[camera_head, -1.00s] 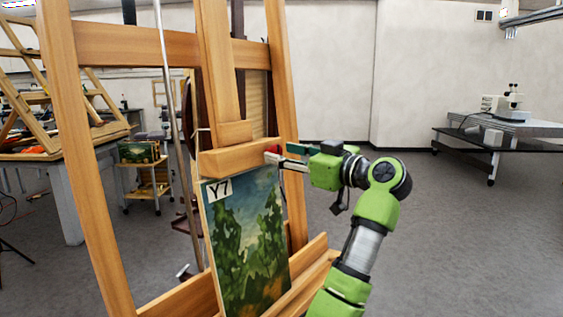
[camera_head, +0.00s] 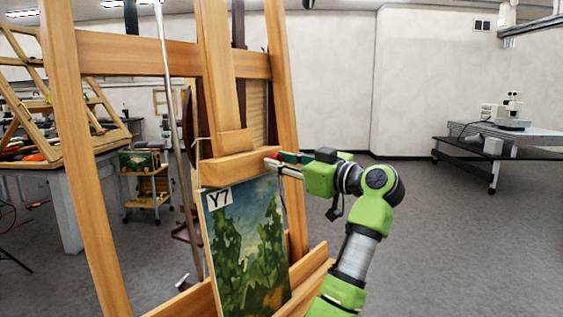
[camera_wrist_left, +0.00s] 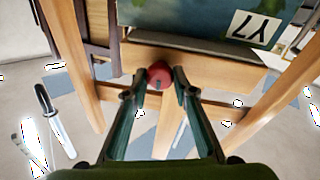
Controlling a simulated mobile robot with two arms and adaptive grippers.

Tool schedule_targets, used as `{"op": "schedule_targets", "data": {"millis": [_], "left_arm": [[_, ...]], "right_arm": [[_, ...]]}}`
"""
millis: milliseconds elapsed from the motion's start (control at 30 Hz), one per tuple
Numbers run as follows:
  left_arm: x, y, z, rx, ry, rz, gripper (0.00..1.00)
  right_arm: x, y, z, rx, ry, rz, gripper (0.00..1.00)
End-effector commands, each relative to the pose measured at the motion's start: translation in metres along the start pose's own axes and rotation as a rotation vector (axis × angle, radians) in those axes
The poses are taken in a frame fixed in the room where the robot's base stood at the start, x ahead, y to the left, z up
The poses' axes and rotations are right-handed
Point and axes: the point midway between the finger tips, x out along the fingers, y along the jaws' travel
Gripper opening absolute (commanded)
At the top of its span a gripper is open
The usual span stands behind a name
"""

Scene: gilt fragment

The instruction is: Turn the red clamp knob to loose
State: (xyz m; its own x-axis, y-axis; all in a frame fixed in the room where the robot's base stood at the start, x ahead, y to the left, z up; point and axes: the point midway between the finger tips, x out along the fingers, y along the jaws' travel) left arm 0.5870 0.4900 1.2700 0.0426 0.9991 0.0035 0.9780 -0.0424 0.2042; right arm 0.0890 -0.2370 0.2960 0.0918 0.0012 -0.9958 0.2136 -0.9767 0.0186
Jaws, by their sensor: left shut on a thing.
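The red clamp knob (camera_wrist_left: 158,74) is a small round knob at the wooden clamp bar, and in the left wrist view it shows between the fingertips. My left gripper (camera_wrist_left: 159,84) is shut on it. In the head view the left gripper (camera_head: 272,161) meets the right end of the easel's clamp bar (camera_head: 238,165), where the knob is mostly hidden by the fingers. The clamp bar sits at the top edge of a landscape painting (camera_head: 250,245) marked Y7. The painting also shows upside down in the left wrist view (camera_wrist_left: 192,16). My right gripper is out of view.
The tall wooden easel (camera_head: 75,160) fills the left half of the head view. A workbench (camera_head: 70,185) with wooden frames stands behind it. A dark table (camera_head: 500,150) with a microscope (camera_head: 513,115) is at the right. The floor to the right of my arm is clear.

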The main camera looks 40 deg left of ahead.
Motion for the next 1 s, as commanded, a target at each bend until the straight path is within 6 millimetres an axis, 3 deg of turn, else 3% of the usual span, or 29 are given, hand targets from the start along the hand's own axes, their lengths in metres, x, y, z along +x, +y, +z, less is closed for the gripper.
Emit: {"op": "schedule_targets", "data": {"millis": [267, 1000], "left_arm": [[-0.001, 0.001, 0.0, -0.153, 0.019, -0.017, 0.04], [-0.001, 0.002, 0.002, -0.837, 0.118, -0.098, 0.04]], "right_arm": [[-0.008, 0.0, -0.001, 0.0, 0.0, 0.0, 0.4], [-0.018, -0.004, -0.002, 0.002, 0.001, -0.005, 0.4]]}}
